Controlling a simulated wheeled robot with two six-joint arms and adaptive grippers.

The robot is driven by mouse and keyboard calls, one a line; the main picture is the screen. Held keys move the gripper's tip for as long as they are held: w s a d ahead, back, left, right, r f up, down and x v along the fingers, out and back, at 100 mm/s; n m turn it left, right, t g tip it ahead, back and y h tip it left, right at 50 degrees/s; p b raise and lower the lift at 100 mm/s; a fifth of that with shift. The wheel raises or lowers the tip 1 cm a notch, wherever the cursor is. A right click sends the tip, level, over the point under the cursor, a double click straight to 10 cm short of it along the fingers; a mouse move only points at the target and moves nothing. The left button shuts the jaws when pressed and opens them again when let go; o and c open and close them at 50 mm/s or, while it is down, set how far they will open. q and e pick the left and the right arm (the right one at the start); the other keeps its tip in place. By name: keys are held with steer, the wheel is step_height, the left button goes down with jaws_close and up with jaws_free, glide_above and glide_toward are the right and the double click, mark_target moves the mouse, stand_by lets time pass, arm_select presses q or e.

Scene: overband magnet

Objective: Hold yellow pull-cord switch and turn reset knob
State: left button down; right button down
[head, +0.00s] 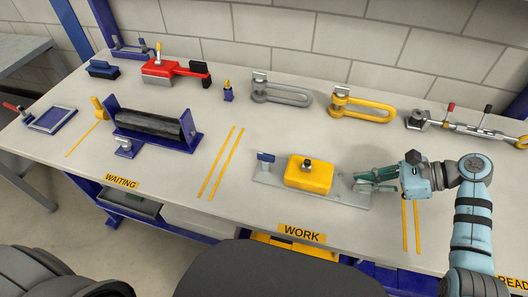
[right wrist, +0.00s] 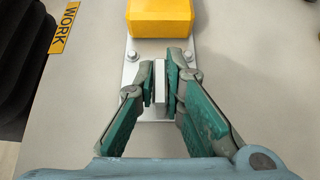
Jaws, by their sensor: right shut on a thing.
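The yellow pull-cord switch (head: 309,174) is a yellow box on a flat grey base plate (head: 345,192) in the WORK area. A dark knob (head: 307,163) stands on top of the box. A blue upright piece (head: 265,157) stands at the plate's left end. My right gripper (head: 362,182) is at the plate's right end. In the right wrist view it is shut on an upright grey metal tab (right wrist: 159,82) of the plate, with the yellow box (right wrist: 160,18) just beyond. The knob is out of that view. My left gripper is not in view.
Behind the switch lie a grey looped part (head: 281,94) and a yellow looped part (head: 361,103). A blue-framed roller (head: 152,126) stands at left, and a red device (head: 172,71) is at back left. The table between the roller and switch is clear.

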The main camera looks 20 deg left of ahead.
steer(key=shift+f+b, duration=0.15)
steer(key=shift+b, duration=0.15)
stand_by(0.5)
stand_by(0.5)
steer(key=c, duration=1.6)
jaws_free()
steer(key=shift+d, duration=0.1)
steer(key=shift+d+r, duration=0.25)
steer(key=shift+d, duration=0.05)
steer(key=v, duration=1.1)
step_height(320, 180, up, 8)
steer(key=p, duration=0.4)
